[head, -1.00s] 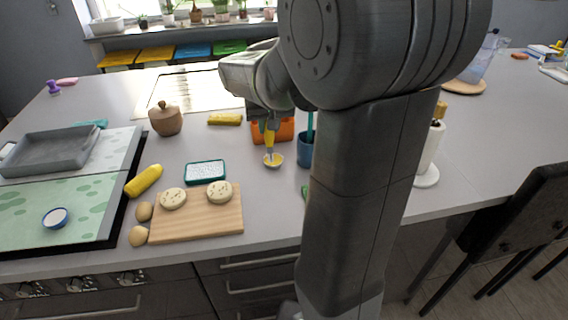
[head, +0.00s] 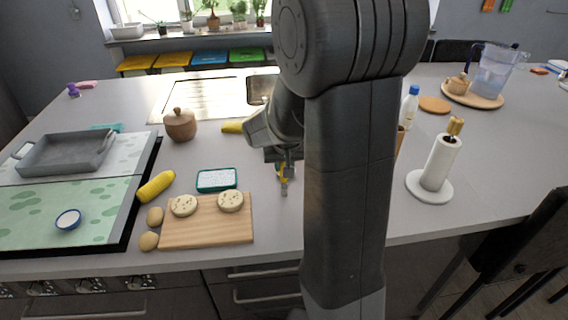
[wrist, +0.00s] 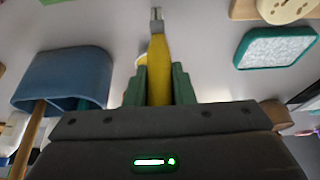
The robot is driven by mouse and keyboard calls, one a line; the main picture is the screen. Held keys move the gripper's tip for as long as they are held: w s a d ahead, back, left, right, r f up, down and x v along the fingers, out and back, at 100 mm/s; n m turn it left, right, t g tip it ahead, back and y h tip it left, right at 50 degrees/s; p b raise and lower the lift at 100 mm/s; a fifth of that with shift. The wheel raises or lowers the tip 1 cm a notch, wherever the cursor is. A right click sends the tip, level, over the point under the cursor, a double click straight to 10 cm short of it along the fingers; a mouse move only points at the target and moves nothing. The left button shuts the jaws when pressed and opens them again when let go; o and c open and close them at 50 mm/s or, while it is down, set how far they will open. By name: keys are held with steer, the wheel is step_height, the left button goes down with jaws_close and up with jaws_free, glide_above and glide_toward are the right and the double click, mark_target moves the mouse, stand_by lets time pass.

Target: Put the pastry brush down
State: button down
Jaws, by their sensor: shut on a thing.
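My gripper (head: 284,164) is shut on the yellow handle of the pastry brush (head: 284,187), to the right of the teal-rimmed dish. In the wrist view, my gripper's green fingers (wrist: 157,86) close on both sides of the brush's yellow handle (wrist: 158,62). The brush's grey end points away from the fingers and down in the head view. I cannot tell whether its tip touches the counter (head: 275,224). A small pale bowl is mostly hidden behind the brush and fingers.
The teal-rimmed dish (head: 217,179) and a wooden board (head: 207,236) with two round pieces lie to the left. A blue cup (wrist: 65,75) stands beside my gripper in the wrist view. A paper towel holder (head: 440,160) stands right. Bare counter lies before the brush.

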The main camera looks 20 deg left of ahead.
steer(key=shift+f, duration=0.1)
steer(key=c, duration=1.2)
jaws_free()
steer(key=shift+c, duration=0.2)
steer(key=shift+r, duration=0.35)
steer(key=v, duration=1.1)
steer(key=shift+s+r, duration=0.15)
steer(key=shift+r, duration=0.1)
steer(key=shift+d, duration=0.1)
